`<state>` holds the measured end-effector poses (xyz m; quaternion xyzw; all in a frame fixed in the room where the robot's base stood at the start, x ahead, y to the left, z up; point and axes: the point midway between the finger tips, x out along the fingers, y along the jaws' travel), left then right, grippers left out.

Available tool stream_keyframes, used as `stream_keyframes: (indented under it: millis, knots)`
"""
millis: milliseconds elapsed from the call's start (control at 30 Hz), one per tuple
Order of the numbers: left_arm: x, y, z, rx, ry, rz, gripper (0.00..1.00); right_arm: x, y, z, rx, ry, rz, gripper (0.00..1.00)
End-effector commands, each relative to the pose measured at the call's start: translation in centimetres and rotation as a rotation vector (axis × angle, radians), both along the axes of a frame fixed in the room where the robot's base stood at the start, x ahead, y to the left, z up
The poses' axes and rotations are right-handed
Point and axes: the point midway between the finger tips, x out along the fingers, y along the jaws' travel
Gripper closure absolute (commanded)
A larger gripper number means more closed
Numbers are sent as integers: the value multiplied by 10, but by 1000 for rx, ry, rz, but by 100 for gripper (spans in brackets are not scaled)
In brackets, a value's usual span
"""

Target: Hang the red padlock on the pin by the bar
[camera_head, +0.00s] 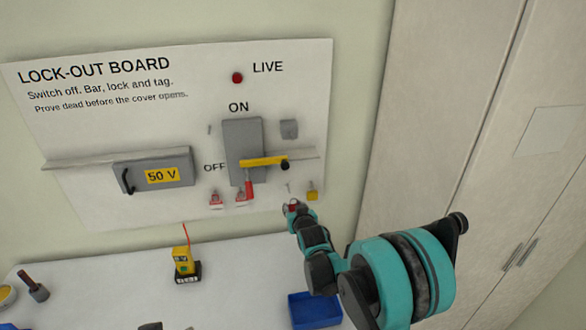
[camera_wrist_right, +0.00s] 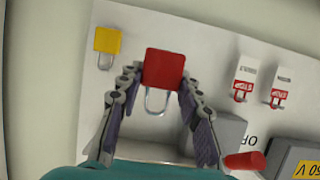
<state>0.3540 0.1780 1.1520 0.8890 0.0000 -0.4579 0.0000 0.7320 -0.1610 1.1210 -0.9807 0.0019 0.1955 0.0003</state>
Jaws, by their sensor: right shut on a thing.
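The red padlock (camera_wrist_right: 164,68) is between the fingers of my right gripper (camera_wrist_right: 160,80) in the right wrist view, its metal shackle towards the wrist. In the head view my right gripper (camera_head: 292,205) is at the board's lower edge, below the switch, with only a little red of the padlock showing. The yellow bar (camera_head: 262,161) lies across the grey switch box (camera_head: 242,135), with a dark knob at its right end. I cannot tell for sure which small part is the pin by the bar. My left gripper is not in view.
A yellow padlock (camera_head: 312,192) hangs close to the right of my gripper. Red-and-white tags (camera_head: 216,199) hang further left, beside a red handle (camera_head: 249,188). The "50 V" box (camera_head: 153,176) sticks out of the board. Below are a yellow meter (camera_head: 183,262) and a blue tray (camera_head: 314,311).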

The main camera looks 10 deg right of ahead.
Motion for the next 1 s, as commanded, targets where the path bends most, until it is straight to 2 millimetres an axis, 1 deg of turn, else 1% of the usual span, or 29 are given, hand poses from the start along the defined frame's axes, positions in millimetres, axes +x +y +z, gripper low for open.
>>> stream_keyframes:
  millis: [33,67,300,400,500,600,700,867,1000]
  knots:
    - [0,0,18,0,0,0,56,-3,0,22,0,-1,0,97]
    - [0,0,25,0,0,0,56,-5,-1,33,0,-1,0,97]
    - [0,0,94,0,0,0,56,-24,-3,130,0,0,0,97]
    - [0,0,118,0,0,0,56,-32,-3,164,0,0,0,97]
    - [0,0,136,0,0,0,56,-40,-4,191,0,0,0,97]
    - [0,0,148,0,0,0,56,-45,-4,208,0,1,0,97]
    - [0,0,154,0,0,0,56,-48,-5,218,0,1,0,97]
    - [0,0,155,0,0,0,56,-47,-5,220,0,1,0,97]
    - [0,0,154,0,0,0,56,-41,-5,219,0,1,0,97]
